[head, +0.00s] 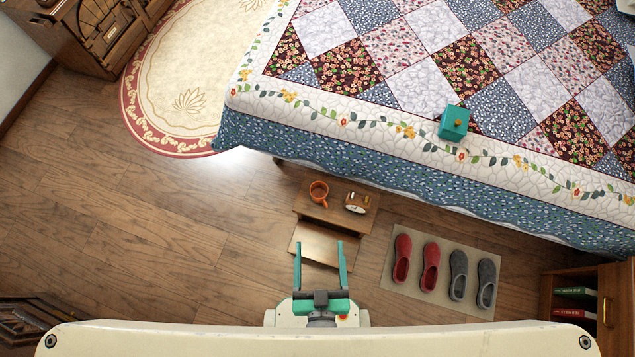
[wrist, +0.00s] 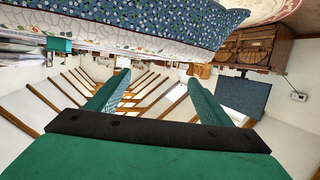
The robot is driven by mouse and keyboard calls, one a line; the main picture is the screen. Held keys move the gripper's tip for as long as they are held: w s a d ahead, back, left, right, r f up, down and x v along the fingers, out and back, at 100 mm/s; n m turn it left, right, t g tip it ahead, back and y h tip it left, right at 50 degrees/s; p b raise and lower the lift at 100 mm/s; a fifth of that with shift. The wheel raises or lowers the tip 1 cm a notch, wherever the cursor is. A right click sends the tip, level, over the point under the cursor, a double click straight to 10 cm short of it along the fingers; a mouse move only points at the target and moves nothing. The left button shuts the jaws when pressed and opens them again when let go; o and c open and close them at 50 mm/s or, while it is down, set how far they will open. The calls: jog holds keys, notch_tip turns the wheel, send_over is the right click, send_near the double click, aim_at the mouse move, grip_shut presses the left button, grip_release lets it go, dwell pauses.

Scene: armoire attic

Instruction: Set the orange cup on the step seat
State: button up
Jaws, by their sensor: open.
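The orange cup (head: 319,193) stands on the upper step of a small wooden step seat (head: 335,208) beside the bed in the head view. A lower, lighter wooden step (head: 312,243) shows in front of that upper step. My gripper (head: 320,244) is open and empty, with its two green fingers apart over or near the lower step, short of the cup. In the wrist view my green fingers (wrist: 160,92) are spread with nothing between them. The cup and the step seat do not show in the wrist view.
A small white item (head: 356,203) stands right of the cup on the same top. A mat (head: 388,270) with red and grey slippers lies to the right. The quilted bed (head: 400,85) holds a teal box (head: 454,122). Wooden floor (head: 170,250) is clear at left.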

notch_tip(320, 180, up, 9)
jog(key=s, duration=0.1)
jog(key=shift+s+a, duration=0.25)
jog(key=shift+s, duration=0.05)
